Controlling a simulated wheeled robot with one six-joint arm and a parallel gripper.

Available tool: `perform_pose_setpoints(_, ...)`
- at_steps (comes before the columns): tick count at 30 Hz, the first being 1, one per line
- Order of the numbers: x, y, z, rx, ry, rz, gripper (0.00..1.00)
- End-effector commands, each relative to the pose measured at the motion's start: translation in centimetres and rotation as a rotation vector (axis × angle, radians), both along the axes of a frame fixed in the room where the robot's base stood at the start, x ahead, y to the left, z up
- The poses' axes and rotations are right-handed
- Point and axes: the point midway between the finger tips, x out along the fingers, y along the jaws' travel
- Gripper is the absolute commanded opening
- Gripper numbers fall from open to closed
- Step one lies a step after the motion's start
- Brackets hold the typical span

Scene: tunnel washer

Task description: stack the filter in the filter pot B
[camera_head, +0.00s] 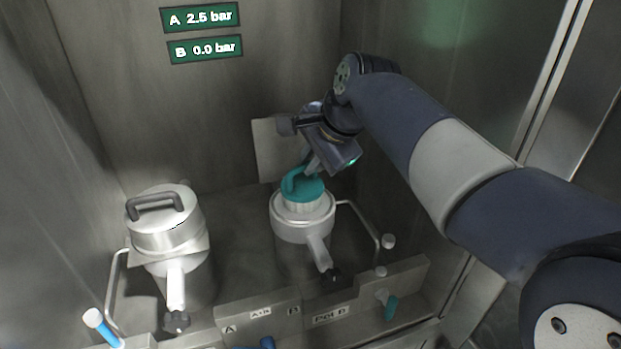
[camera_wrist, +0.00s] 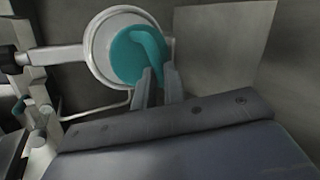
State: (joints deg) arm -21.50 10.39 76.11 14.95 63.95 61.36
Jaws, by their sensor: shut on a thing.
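The filter shows a teal top with a raised handle (camera_head: 303,188) and a pale body below it. It is upright, at the mouth of the open filter pot B (camera_head: 302,228), the right-hand metal pot. The pale body shows above the pot's rim; its lower part is hidden. My gripper (camera_head: 312,168) comes from the upper right, shut on the filter's teal handle. In the wrist view the fingers (camera_wrist: 158,86) meet the end of the handle of the filter (camera_wrist: 136,56), inside the outline of the pot's rim (camera_wrist: 91,50).
Pot A (camera_head: 168,240) stands at left with its lid and grey handle on. Signs read A 2.5 bar (camera_head: 200,17) and B 0.0 bar (camera_head: 205,49). A pale plate (camera_head: 277,150) stands behind pot B. A labelled front panel (camera_head: 335,305) carries a teal lever (camera_head: 390,308).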

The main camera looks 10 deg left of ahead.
Motion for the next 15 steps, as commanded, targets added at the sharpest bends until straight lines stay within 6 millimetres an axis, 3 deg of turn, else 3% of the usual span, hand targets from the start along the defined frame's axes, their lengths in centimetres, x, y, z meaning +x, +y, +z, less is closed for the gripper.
perform_pose_setpoints(9,0.0,0.0,-3.5,0.0,0.001,-0.001,0.0)
perform_pose_setpoints(15,0.0,0.0,-4.1,0.001,-0.002,0.0,0.0)
